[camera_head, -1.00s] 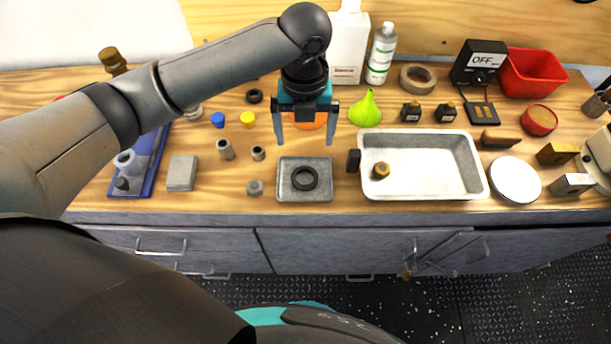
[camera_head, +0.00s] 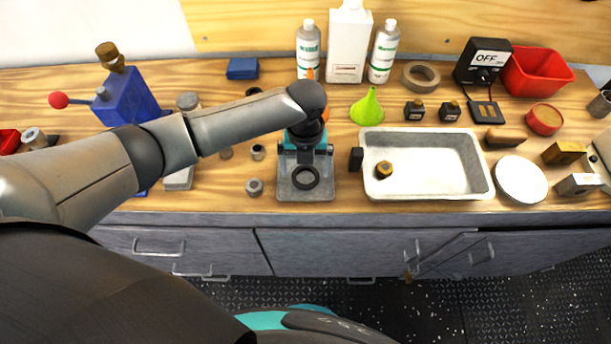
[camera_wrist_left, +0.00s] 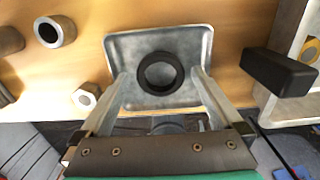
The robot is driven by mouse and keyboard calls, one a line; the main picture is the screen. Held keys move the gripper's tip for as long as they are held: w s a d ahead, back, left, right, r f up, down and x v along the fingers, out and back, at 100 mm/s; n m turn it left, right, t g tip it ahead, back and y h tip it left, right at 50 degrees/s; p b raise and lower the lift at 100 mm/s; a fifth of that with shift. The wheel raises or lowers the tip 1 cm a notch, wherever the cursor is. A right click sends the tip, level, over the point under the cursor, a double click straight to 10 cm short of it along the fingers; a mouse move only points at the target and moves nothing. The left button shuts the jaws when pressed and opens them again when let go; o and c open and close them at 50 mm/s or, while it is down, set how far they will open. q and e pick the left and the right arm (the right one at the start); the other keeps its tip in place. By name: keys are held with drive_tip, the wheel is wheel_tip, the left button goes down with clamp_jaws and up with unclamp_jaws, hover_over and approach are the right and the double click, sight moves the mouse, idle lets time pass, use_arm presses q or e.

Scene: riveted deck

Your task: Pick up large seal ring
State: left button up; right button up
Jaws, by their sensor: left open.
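The large seal ring is a black ring (camera_head: 305,178) lying flat in a small grey square tray (camera_head: 287,192) near the front edge of the bench. In the left wrist view the ring (camera_wrist_left: 160,53) shows whole, near the middle of the tray (camera_wrist_left: 122,42). My left gripper (camera_head: 306,160) is open and empty over the back part of the tray, fingers pointing down. In the left wrist view its fingertips (camera_wrist_left: 158,74) stand apart on either side of the ring and touch nothing that I can make out. My right gripper is not in view.
A dark block (camera_head: 356,159) stands just right of the small tray, beside a large white tray (camera_head: 476,192) holding a brass nut (camera_head: 384,170). A metal nut (camera_head: 254,187) sits to the left. A green funnel (camera_head: 367,110) and bottles stand behind.

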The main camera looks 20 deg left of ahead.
use_arm(q)
drive_tip(key=shift+f, duration=0.45)
drive_tip(key=shift+c, duration=0.2)
drive_tip(key=c, duration=1.2)
drive_tip(key=shift+r, duration=0.1)
